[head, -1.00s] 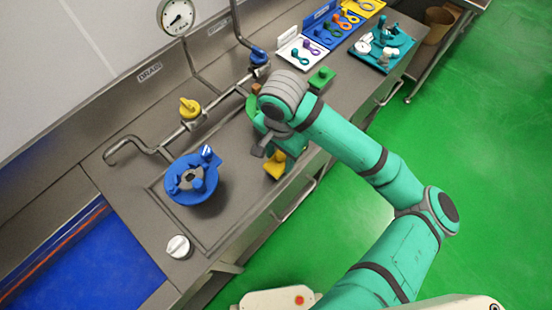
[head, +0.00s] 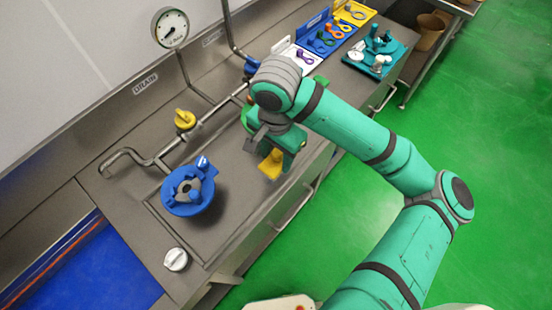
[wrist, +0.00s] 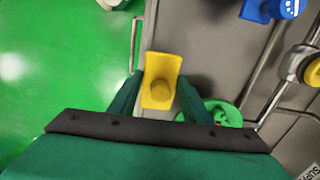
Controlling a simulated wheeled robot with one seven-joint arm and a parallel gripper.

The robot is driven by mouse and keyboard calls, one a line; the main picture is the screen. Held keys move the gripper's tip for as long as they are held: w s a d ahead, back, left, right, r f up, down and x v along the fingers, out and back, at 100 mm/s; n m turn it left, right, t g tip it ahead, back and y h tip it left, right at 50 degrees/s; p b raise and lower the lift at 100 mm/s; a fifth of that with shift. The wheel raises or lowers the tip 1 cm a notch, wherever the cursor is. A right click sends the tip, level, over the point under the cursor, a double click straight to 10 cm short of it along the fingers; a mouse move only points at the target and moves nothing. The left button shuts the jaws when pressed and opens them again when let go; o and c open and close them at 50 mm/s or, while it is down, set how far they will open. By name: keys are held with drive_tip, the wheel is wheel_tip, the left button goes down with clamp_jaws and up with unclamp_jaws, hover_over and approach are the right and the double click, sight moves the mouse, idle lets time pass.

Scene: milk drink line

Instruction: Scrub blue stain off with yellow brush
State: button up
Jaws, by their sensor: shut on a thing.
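The yellow brush (head: 271,165) hangs below my gripper (head: 272,148), over the front part of the steel counter. In the wrist view the brush (wrist: 162,72) sits between the two green fingers of my gripper (wrist: 160,96), which is shut on it. Its lower end appears to be above the counter, but I cannot tell whether it touches. I cannot make out a blue stain on the bare steel in either view.
A blue round fixture (head: 188,190) stands left of my gripper, with a white knob (head: 176,259) in front. Pipes with a yellow valve handle (head: 184,119) run behind. A green round thing (wrist: 222,112) is close to my gripper. Trays with coloured tools (head: 322,40) are farther back.

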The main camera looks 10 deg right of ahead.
sight(276, 155)
drive_tip(key=shift+r, duration=0.25)
drive_tip(key=shift+r, duration=1.45)
